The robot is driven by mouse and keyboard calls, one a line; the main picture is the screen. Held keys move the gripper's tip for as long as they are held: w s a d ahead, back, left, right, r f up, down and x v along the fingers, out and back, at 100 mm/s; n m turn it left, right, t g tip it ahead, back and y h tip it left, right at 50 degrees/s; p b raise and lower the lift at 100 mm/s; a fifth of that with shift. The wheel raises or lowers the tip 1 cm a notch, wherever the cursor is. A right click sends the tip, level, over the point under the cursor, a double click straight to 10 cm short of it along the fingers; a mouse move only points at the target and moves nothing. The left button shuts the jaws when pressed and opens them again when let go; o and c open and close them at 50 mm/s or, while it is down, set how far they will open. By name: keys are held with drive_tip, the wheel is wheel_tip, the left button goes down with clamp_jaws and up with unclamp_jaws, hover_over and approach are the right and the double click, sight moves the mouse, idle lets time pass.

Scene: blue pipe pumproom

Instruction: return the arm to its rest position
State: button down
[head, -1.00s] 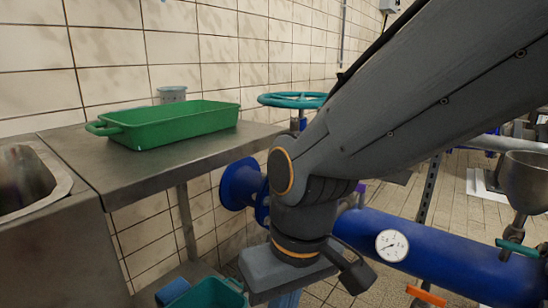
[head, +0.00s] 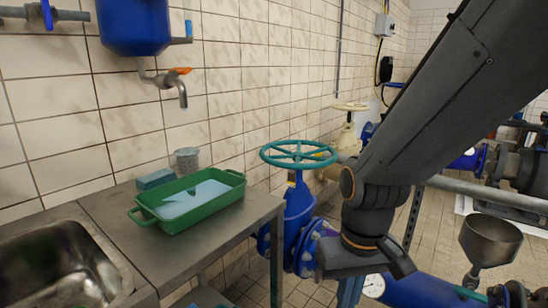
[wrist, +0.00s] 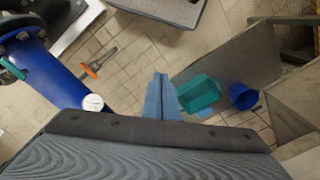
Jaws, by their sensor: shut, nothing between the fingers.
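My arm crosses the right side of the head view, with its wrist bent downward. My gripper (head: 350,293) shows there only in part, as a light-blue piece below the wrist at the bottom edge. In the wrist view my gripper (wrist: 161,98) points toward the floor. Its two light-blue fingers are together, with nothing visible between them.
A green tray (head: 232,177) with a light-blue piece in it stands on a metal counter (head: 250,212), beside a sink (head: 65,270). A teal handwheel valve (head: 298,155) and blue pipe (head: 425,292) lie near my arm. A teal bin (wrist: 199,94) and blue bucket (wrist: 243,96) are below.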

drive_tip(key=s+d+r+m+p, duration=0.1)
drive_tip(key=s+d+r+p, duration=0.1)
drive_tip(key=d+r+p, duration=0.4)
drive_tip(key=r+p, duration=0.1)
drive_tip(key=p, duration=0.2)
drive_tip(key=shift+r+m, duration=0.3)
drive_tip(key=shift+r, duration=0.1)
drive_tip(key=shift+d, duration=0.1)
idle(6.6)
